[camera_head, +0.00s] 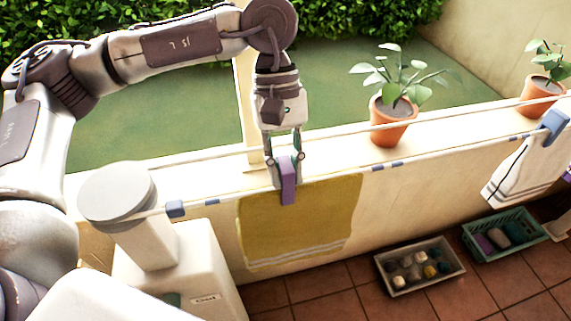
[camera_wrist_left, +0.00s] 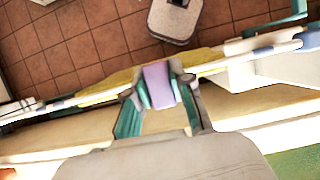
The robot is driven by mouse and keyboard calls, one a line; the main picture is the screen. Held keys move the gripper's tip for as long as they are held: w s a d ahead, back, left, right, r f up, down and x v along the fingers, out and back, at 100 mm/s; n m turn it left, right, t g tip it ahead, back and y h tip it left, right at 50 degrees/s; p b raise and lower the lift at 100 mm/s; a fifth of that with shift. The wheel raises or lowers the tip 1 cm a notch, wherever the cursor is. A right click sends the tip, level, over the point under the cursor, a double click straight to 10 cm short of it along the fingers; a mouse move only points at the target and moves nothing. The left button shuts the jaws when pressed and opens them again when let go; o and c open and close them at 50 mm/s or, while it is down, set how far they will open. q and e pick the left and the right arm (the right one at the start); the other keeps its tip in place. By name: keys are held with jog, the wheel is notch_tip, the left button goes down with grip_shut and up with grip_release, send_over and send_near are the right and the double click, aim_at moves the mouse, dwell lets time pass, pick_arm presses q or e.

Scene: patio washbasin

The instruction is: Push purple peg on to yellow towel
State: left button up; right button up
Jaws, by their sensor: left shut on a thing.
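The yellow towel (camera_head: 300,225) hangs over the line in front of the low wall in the head view. The purple peg (camera_head: 288,181) is upright at the towel's top edge, at the line. My left gripper (camera_head: 286,160) points down from above and is shut on the peg. In the left wrist view the peg (camera_wrist_left: 159,86) sits between the fingertips, with the towel (camera_wrist_left: 105,87) along the line beside it. Whether the peg grips the cloth fully cannot be told. My right gripper is not in view.
A white towel (camera_head: 525,170) hangs farther right with a blue peg (camera_head: 554,124). Potted plants (camera_head: 390,122) stand on the wall ledge. A crate of stones or balls (camera_head: 381,262) and a green basket (camera_head: 470,248) are on the tiled floor. A pale post (camera_head: 135,235) stands at left.

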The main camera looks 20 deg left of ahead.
pick_arm(q)
jog(key=shift+f, duration=0.15)
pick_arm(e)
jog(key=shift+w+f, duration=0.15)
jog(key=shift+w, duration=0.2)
pick_arm(q)
jog(key=o, duration=0.9)
jog(key=shift+r+p, duration=1.7)
jog(key=shift+r, duration=2.3)
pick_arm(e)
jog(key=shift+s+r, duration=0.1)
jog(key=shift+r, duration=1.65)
